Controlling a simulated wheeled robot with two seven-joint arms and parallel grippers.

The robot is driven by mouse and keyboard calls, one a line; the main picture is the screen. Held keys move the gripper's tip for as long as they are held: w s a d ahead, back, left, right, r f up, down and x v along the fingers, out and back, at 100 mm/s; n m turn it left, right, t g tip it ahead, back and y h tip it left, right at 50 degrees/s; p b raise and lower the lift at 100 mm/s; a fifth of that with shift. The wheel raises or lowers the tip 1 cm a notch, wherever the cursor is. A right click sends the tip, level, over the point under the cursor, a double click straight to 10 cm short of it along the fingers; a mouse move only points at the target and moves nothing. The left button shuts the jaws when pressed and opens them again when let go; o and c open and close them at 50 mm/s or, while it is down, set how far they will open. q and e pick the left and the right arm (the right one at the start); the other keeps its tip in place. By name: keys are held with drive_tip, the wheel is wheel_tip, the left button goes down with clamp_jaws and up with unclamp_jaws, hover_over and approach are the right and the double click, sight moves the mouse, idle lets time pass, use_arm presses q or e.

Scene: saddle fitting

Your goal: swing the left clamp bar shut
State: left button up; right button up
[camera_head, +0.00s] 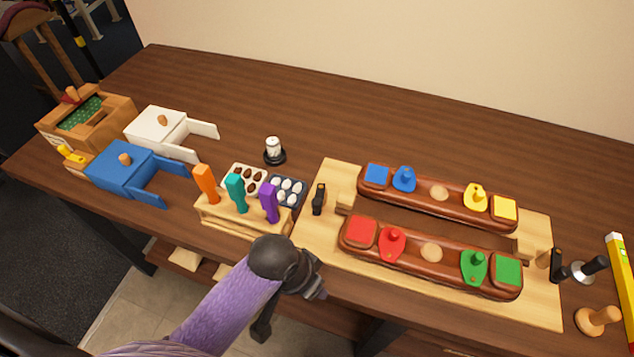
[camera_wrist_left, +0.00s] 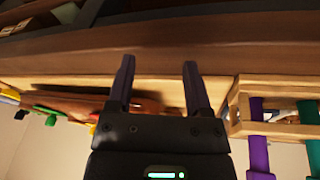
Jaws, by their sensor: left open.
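A light wooden board (camera_head: 330,250) lies on the table and carries two long brown saddle blocks. The left clamp bar (camera_head: 318,199) is a small black piece at the board's left end, standing upright or nearly so. My left gripper (camera_head: 314,288) is at the table's front edge, nearer to me than the clamp bar and apart from it. In the left wrist view its two fingers (camera_wrist_left: 157,85) are spread with nothing between them. The clamp bar cannot be made out in that view. My right gripper is not in view.
A wooden rack (camera_head: 235,226) with orange, teal and purple handles stands just left of the board. Two trays of brown and white pieces sit behind it. Blue (camera_head: 122,165) and white (camera_head: 157,125) boxes stand further left. A black clamp (camera_head: 556,265) is at the board's right end.

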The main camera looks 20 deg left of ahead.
sight(317, 201)
use_arm(q)
drive_tip(key=w+r, duration=0.2)
drive_tip(key=w+d+r+m, duration=0.1)
drive_tip(key=w, duration=0.1)
drive_tip(key=w+r+m+g+p, duration=0.1)
drive_tip(key=w+r, duration=0.1)
drive_tip(key=shift+w+d+r, duration=0.35)
drive_tip(key=shift+w+d, duration=0.05)
drive_tip(key=w+a+r+m+g+y+p, duration=0.1)
drive_tip(key=w+a+r, duration=0.15)
drive_tip(key=r, duration=0.25)
drive_tip(key=w+a+r+y, duration=0.1)
drive_tip(key=w+a+r, duration=0.1)
drive_tip(key=w+r, duration=0.25)
wheel_tip(317, 201, down, 9)
drive_tip(key=b, duration=0.2)
drive_tip(key=shift+s+f+b, duration=0.1)
drive_tip(key=shift+b, duration=0.3)
clamp_jaws()
